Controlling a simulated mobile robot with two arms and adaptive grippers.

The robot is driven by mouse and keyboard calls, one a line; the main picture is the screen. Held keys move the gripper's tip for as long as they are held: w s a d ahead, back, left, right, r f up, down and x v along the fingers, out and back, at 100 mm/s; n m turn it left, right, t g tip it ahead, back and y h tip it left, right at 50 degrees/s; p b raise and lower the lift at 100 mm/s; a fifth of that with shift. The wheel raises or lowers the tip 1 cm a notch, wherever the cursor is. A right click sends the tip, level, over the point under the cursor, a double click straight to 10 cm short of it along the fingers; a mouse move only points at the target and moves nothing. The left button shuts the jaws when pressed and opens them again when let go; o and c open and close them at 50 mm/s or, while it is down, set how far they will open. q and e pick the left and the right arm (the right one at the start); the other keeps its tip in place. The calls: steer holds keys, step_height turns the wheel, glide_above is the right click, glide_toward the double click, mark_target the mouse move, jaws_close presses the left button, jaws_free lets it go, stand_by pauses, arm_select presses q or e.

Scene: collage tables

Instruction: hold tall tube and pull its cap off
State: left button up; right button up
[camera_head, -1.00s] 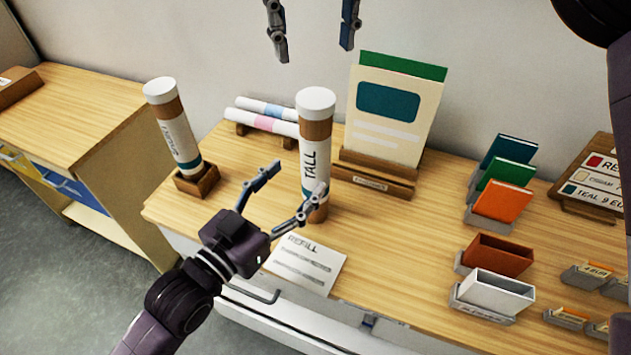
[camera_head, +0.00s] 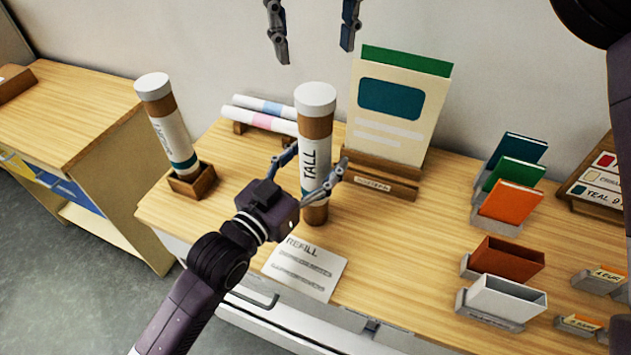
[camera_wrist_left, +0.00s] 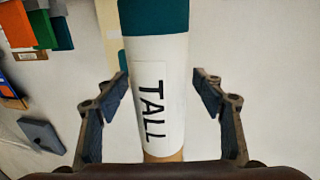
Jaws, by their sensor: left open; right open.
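The tall tube (camera_head: 314,150) stands upright on the wooden table, a white and brown cylinder lettered TALL. Its white cap (camera_head: 315,97) is on its top end. My left gripper (camera_head: 316,164) is open, with one finger on each side of the tube's middle. In the left wrist view the tube (camera_wrist_left: 155,65) runs between the two fingers, with a gap showing on each side; the cap is out of that view. My right gripper (camera_head: 313,50) is open and empty, pointing down above the cap, fingers spread wide.
A second capped tube (camera_head: 165,125) leans in a small wooden holder (camera_head: 193,183) at left. Rolled papers (camera_head: 262,114) and a large card stand (camera_head: 405,110) are behind the tall tube. A REFILL card (camera_head: 305,268) lies in front. Small colored card holders fill the right side.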

mark_target(316, 93)
arm_select(q)
steer(key=shift+s+r, duration=0.1)
steer(key=shift+s, duration=0.05)
steer(key=shift+c, duration=0.7)
arm_select(e)
steer(key=shift+s+r, duration=0.1)
steer(key=shift+s, duration=0.15)
arm_select(q)
steer(key=c, duration=0.7)
arm_select(e)
steer(key=shift+w, duration=0.15)
arm_select(q)
steer(key=c, duration=0.8)
jaws_close()
arm_select(e)
steer(key=shift+o, duration=0.8)
step_height(316, 93, up, 4)
steer(key=d+n+y, duration=0.1)
steer(key=d+n, duration=0.1)
steer(key=n, duration=0.7)
steer(key=shift+t+y, duration=0.3)
steer(key=f, duration=0.4)
steer(key=a+f, duration=0.1)
steer(key=f, duration=0.6)
steer(key=shift+a+f, duration=0.4)
